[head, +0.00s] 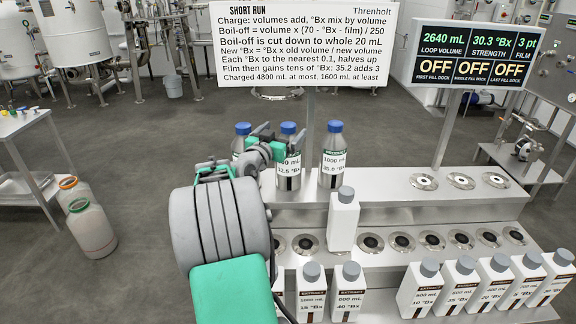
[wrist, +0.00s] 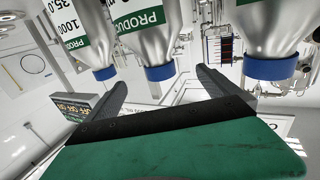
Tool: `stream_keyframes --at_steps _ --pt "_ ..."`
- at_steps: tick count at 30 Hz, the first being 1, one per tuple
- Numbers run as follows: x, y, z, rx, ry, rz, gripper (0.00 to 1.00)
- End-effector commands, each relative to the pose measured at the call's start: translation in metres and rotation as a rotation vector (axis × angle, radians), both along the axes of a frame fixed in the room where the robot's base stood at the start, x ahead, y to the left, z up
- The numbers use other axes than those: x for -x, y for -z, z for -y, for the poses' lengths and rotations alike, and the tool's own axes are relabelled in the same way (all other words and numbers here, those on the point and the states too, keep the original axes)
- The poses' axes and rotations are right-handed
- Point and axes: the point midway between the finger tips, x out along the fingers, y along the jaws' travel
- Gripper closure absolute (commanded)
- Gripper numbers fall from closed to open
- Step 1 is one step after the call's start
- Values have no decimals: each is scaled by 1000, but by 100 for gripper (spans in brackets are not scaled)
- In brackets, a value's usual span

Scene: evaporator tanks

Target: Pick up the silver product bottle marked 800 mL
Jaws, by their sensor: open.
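Three silver product bottles with blue caps stand on the upper steel shelf. The middle bottle (head: 289,177) reads 32.5 °Bx; its volume ends in 00 mL, with the first digit hidden by my gripper. The right bottle (head: 333,158) is marked 1000 mL, 35.0 °Bx. The left bottle (head: 242,139) is mostly hidden behind my gripper, its label unreadable. My gripper (head: 268,143) is open and empty beside the middle bottle's upper part. In the wrist view the bottles appear upside down, and the middle bottle (wrist: 148,32) shows beyond the gap between my fingers (wrist: 162,80).
White extract bottles (head: 465,284) line the lower front, and another white bottle (head: 343,219) stands higher, near the right product bottle. Empty round docks (head: 461,181) fill the shelf's right side. A sign (head: 305,45) and a display (head: 476,55) stand behind.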

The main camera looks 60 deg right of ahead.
Motion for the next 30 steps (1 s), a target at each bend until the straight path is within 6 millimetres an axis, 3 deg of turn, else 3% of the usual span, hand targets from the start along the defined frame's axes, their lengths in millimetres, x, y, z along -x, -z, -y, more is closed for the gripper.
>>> stream_keyframes --at_steps 9,15,20,30 --pt "1 56 1 -1 2 -1 0" --pt "2 80 1 -1 4 0 0" --pt "2 78 12 -1 5 0 0" --pt "1 73 68 -2 5 -1 0"
